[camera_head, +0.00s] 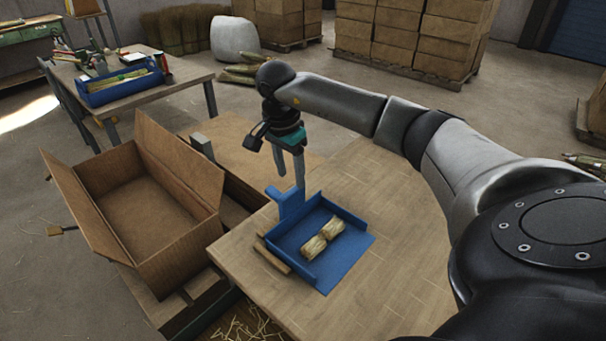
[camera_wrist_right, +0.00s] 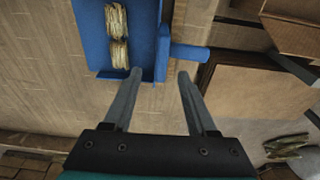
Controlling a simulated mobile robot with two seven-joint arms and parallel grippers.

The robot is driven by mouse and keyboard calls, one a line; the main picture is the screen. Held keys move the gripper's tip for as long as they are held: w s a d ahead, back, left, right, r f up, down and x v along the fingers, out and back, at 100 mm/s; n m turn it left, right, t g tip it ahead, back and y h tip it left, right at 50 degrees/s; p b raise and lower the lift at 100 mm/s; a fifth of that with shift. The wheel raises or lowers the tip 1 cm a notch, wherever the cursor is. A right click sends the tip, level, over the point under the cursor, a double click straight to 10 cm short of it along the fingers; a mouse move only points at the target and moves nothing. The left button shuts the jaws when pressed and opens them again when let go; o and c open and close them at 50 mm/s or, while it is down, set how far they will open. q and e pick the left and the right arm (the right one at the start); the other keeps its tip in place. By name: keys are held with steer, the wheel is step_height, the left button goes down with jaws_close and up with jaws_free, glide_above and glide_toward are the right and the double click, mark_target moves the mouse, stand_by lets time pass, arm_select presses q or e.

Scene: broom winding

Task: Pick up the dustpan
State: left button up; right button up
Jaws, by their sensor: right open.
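My right gripper (camera_head: 290,181) points down over the handle, open and empty. The handle (camera_wrist_right: 190,53) extends right, just beyond the open fingertips of the right gripper (camera_wrist_right: 160,74). The fingers appear apart from the dustpan. My left gripper is not in view.
A small wooden block (camera_head: 271,257) lies beside the dustpan. An open, empty cardboard box (camera_head: 145,205) stands left of the table (camera_head: 395,205). A second table (camera_head: 150,92) with a blue tote (camera_head: 115,90) is behind. The table's right part is clear.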

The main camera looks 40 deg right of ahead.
mark_target(291, 190)
steer(key=shift+f, duration=1.3)
steer(key=f, duration=0.2)
steer(key=f+b, duration=0.1)
steer(key=f, duration=0.1)
steer(key=shift+w+d, duration=0.15)
steer(key=shift+d, duration=0.1)
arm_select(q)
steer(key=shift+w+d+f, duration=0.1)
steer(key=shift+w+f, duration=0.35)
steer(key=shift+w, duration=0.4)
arm_select(e)
steer(key=shift+c, duration=1.3)
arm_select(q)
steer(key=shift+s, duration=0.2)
arm_select(e)
jaws_close()
